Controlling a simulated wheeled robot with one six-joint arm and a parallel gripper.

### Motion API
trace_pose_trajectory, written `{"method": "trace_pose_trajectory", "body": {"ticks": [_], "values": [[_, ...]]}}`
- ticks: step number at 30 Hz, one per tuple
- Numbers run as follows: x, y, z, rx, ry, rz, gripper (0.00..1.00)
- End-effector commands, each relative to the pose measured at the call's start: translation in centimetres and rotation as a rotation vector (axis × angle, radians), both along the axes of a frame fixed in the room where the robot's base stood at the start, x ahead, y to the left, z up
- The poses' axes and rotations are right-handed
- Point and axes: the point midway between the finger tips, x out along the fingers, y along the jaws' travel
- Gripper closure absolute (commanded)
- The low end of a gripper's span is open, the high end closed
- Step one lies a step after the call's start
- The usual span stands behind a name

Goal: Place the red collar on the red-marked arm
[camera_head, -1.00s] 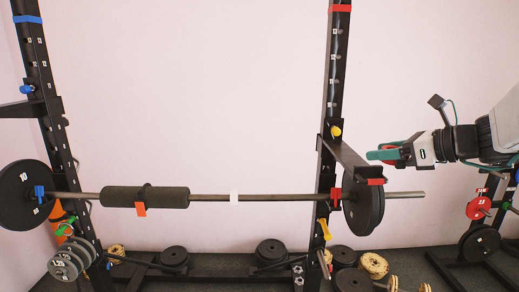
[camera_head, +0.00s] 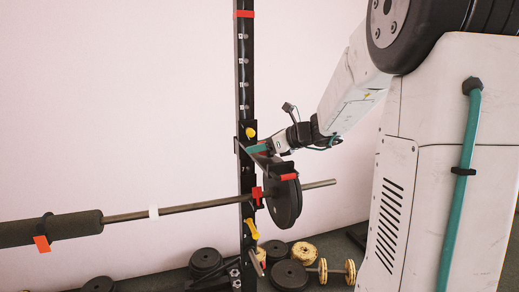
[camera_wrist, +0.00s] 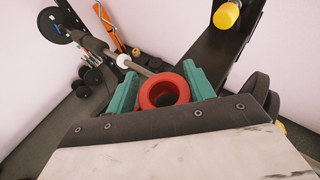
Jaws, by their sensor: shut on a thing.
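In the wrist view, the red collar (camera_wrist: 165,91) is a thick ring held between the two teal fingers of my gripper (camera_wrist: 161,86), its opening facing the camera. In the head view, my gripper (camera_head: 259,149) is beside the dark rack post, over the red-marked arm. That black arm (camera_head: 283,169) sticks out from the post and has a red marking at its tip (camera_head: 289,177). The collar is mostly hidden there, with only a little red at the fingers. I cannot tell whether the collar touches the arm.
The rack post (camera_head: 245,100) carries a yellow knob (camera_head: 251,132). A barbell (camera_head: 180,208) with a dark plate (camera_head: 285,203) crosses below. Its bare end juts right. Weights (camera_head: 206,261) and yellow dumbbells lie on the floor.

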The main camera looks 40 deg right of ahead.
Motion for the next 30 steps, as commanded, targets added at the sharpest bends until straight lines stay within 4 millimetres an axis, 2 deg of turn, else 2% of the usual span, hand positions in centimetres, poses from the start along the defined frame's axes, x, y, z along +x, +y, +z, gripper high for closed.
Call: {"method": "trace_pose_trajectory", "body": {"ticks": [3,17,19,21,25,26,28,30], "values": [[0.0,0.0,-0.8,0.000,-0.001,-0.001,0.72],[0.0,0.0,-1.6,0.001,0.000,0.000,0.72],[-0.1,0.0,-1.8,0.000,0.001,0.000,0.75],[-0.1,0.0,-2.1,0.000,0.002,0.001,0.85],[-0.1,0.0,-2.4,0.001,0.005,0.000,0.85],[-0.1,0.0,-2.5,0.002,0.006,0.000,0.45],[-0.2,0.0,-2.6,0.002,0.009,0.000,0.26],[-0.2,0.0,-2.6,0.002,0.010,0.001,0.25]]}}
